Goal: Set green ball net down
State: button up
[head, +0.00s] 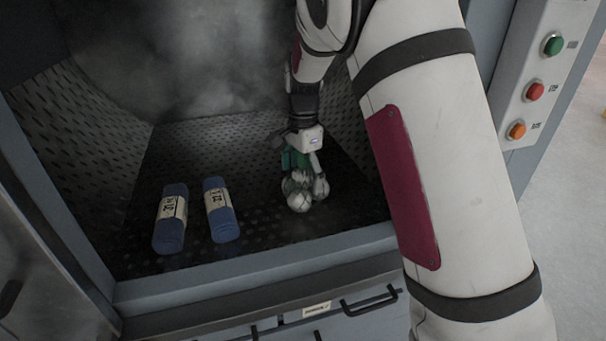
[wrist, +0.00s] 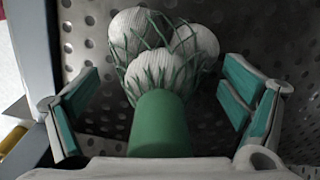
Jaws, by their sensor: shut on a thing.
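The green ball net (head: 299,192) is a bundle of white balls in green netting. It is inside the washer chamber, low over the dark perforated floor, at the right. I cannot tell whether it touches the floor. My gripper (head: 303,163) points down and is shut on the net. In the wrist view the net's green neck (wrist: 160,125) is between the two fingers (wrist: 160,100), with the white balls (wrist: 160,55) beyond it. The fingers look spread wide there, and their contact with the net is hidden.
Two blue rolls with pale labels lie on the chamber floor (head: 275,222) to the left, one roll (head: 171,218) beside the other (head: 220,209). The chamber's front sill (head: 250,272) runs below. A panel of coloured buttons (head: 535,91) is at the right. Floor between rolls and net is clear.

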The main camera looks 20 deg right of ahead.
jog(key=shift+f, duration=0.1)
jog(key=o, duration=1)
notch_tip(320, 180, up, 12)
jog(key=shift+r+b, duration=0.15)
jog(key=shift+b, duration=0.4)
